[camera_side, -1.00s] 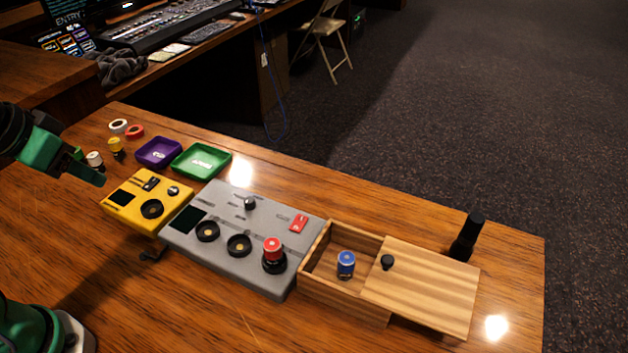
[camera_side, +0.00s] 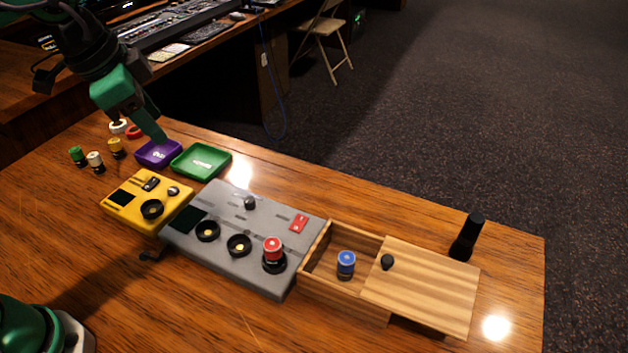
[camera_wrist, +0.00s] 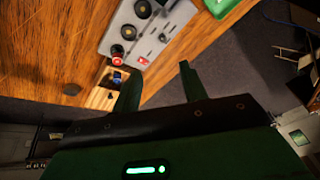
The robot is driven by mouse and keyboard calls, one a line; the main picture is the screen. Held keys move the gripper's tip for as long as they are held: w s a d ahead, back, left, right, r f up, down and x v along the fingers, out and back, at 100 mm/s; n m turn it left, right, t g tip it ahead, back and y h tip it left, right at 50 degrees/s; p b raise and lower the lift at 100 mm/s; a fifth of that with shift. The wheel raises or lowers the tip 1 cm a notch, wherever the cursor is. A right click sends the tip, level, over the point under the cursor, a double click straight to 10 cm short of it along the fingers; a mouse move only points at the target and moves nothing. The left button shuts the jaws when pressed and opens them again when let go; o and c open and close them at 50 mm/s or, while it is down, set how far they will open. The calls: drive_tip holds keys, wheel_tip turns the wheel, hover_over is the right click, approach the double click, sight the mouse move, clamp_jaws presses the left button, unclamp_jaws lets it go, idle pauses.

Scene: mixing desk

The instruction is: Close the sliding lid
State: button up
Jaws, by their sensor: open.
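The wooden box (camera_side: 345,307) stands at the right of the desk. Its sliding lid (camera_side: 425,287) covers the right part and overhangs the box's right end, so the left part is open. A black knob (camera_side: 387,262) sits near the lid's left edge. A blue-topped cylinder (camera_side: 346,265) stands upright in the open part. In the wrist view the box (camera_wrist: 103,92) is partly hidden behind a finger. My gripper (camera_side: 155,135) is in the air above the purple tray, far left of the lid. In the wrist view my gripper (camera_wrist: 160,85) has its fingers apart, with nothing between them.
A grey panel (camera_side: 225,262) with a red-topped cylinder (camera_side: 273,252) touches or nearly touches the box's left side. A yellow unit (camera_side: 130,213), a purple tray (camera_side: 150,160) and a green tray (camera_side: 203,158) lie further left. A black cylinder (camera_side: 468,238) stands behind the lid.

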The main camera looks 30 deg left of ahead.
drive_tip(key=w+d+m+g, duration=0.1)
drive_tip(key=w+d+m, duration=0.55)
drive_tip(key=d, duration=0.25)
drive_tip(key=m+g+y, duration=0.1)
drive_tip(key=m+g, duration=0.2)
drive_tip(key=m, duration=1)
approach(388, 259)
drive_tip(key=shift+w+a+n, duration=0.1)
drive_tip(key=shift+a+n, duration=0.15)
drive_tip(key=shift+a, duration=0.05)
drive_tip(key=shift+d+f, duration=0.3)
drive_tip(key=shift+d, duration=0.05)
drive_tip(key=shift+f, duration=0.15)
drive_tip(key=shift+f, duration=3.75)
clamp_jaws()
